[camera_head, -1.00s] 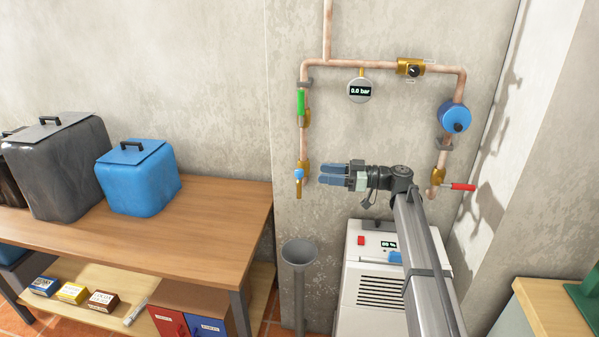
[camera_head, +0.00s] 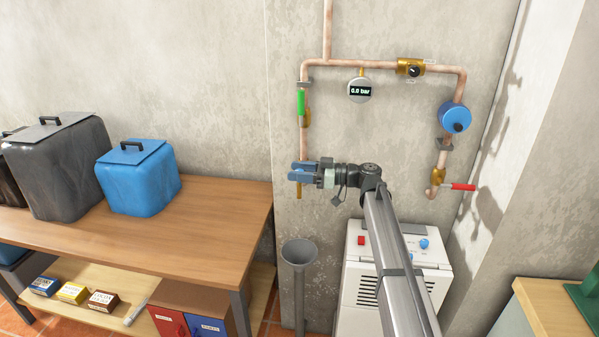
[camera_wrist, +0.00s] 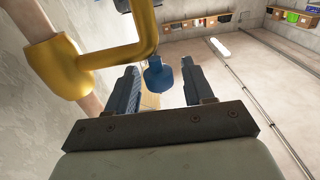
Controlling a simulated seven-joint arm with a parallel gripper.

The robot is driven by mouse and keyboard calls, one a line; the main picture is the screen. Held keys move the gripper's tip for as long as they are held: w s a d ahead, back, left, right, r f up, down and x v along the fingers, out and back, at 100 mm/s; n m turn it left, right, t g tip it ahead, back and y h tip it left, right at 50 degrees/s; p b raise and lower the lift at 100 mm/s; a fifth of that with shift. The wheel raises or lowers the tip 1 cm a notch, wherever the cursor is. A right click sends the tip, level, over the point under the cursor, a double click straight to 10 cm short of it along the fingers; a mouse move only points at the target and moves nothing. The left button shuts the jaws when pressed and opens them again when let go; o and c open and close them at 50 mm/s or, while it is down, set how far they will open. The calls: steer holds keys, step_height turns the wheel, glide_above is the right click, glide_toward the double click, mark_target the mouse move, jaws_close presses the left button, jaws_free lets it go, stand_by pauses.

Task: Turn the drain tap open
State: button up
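The drain tap is brass with a blue handle, low on the left copper pipe. In the head view its brass spout (camera_head: 299,192) shows below my gripper (camera_head: 292,171), which hides most of the handle. In the wrist view the blue handle (camera_wrist: 159,77) hangs from the curved brass body (camera_wrist: 110,60). My gripper (camera_wrist: 160,78) is open, one finger on each side of the handle. Gaps show on both sides, wider on the right, and I see no clear contact.
A grey funnel drain (camera_head: 299,253) stands below the tap. Above are a green-handled valve (camera_head: 301,102) and a gauge (camera_head: 360,90) reading 0.0 bar. A red lever valve (camera_head: 460,187) is at right. A white machine (camera_head: 356,262) stands below my arm; a wooden bench (camera_head: 215,215) is at left.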

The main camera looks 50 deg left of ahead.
steer(key=c, duration=0.9)
steer(key=shift+s+d+m+t+y, duration=0.1)
steer(key=shift+m+t+y, duration=0.3)
steer(key=shift+t, duration=0.1)
steer(key=shift+m+t+y, duration=0.3)
steer(key=shift+t, duration=0.1)
steer(key=o, duration=0.9)
steer(key=v, duration=1.3)
steer(key=shift+w+d, duration=0.2)
steer(key=shift+w, duration=0.2)
